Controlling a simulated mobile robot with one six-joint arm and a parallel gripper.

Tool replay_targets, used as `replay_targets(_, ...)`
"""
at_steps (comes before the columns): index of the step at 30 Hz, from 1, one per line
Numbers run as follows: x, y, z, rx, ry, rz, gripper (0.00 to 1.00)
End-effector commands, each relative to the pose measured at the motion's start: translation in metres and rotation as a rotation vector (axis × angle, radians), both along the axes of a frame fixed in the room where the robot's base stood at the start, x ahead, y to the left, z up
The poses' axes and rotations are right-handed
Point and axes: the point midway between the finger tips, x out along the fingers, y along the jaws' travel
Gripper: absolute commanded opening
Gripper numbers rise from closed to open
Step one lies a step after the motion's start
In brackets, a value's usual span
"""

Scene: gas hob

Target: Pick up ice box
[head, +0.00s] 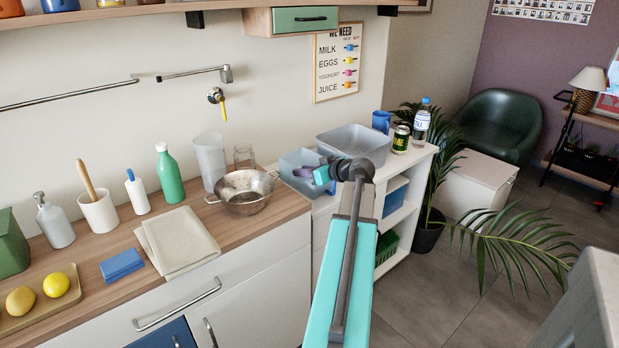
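No thing in the head view is clearly marked as the ice box, and I cannot tell which container it is. A pale blue-grey open bin (291,162) stands on the white shelf unit beside the wooden counter. A larger grey open tub (352,146) stands behind it to the right. A blue box (395,192) sits on the shelf below. My teal arm reaches up from the bottom, and my gripper (318,173) is over or at the pale bin. A purple piece shows there, and I cannot tell whether it is held. The fingertips are too small and hidden to read.
A metal colander (245,192), a green bottle (168,175) and a folded cloth (177,241) are on the counter. A can (401,139), a blue mug (381,121) and a water bottle (421,125) stand right of the tub. A plant (436,200) stands beside the shelf unit.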

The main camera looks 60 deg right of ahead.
Motion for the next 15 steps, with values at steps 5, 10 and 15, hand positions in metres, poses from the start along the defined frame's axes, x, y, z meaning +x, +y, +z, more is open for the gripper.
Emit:
replay_targets(5,0.018,-0.007,-0.005,0.001,0.000,0.002,0.24)
replay_targets(10,0.035,-0.012,-0.013,0.001,0.000,0.002,0.24)
replay_targets(15,0.043,-0.013,-0.016,0.000,0.000,0.002,0.24)
